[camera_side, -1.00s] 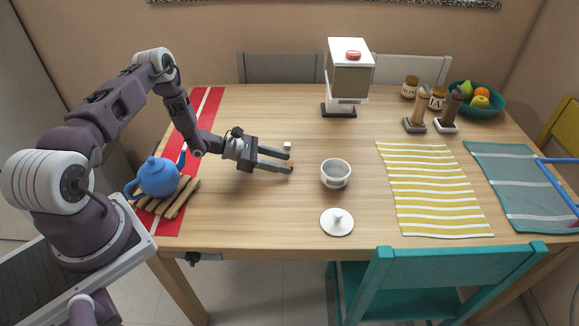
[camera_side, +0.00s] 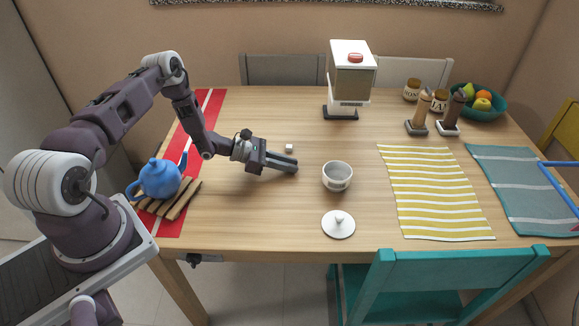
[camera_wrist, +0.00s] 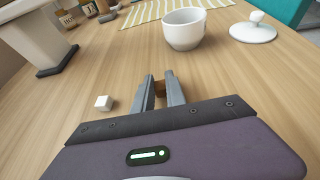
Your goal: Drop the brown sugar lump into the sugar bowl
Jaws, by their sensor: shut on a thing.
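My gripper (camera_side: 296,164) is low over the table, left of the sugar bowl. In the wrist view my gripper (camera_wrist: 160,80) is shut on the brown sugar lump (camera_wrist: 160,88), which shows between the two grey fingers. In the side view the fingers hide the lump. The white sugar bowl (camera_side: 337,182) stands upright and uncovered, a short way right of the fingertips. The bowl also shows ahead of the fingers in the wrist view (camera_wrist: 184,32). Its white lid (camera_side: 338,224) lies on the table in front of it.
A white sugar lump (camera_side: 289,148) lies just behind the fingers. A blue teapot (camera_side: 158,178) stands on a slatted wooden trivet at left. A white dispenser (camera_side: 350,85) stands at the back. A yellow striped mat (camera_side: 434,192) lies right of the bowl. The table between gripper and bowl is clear.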

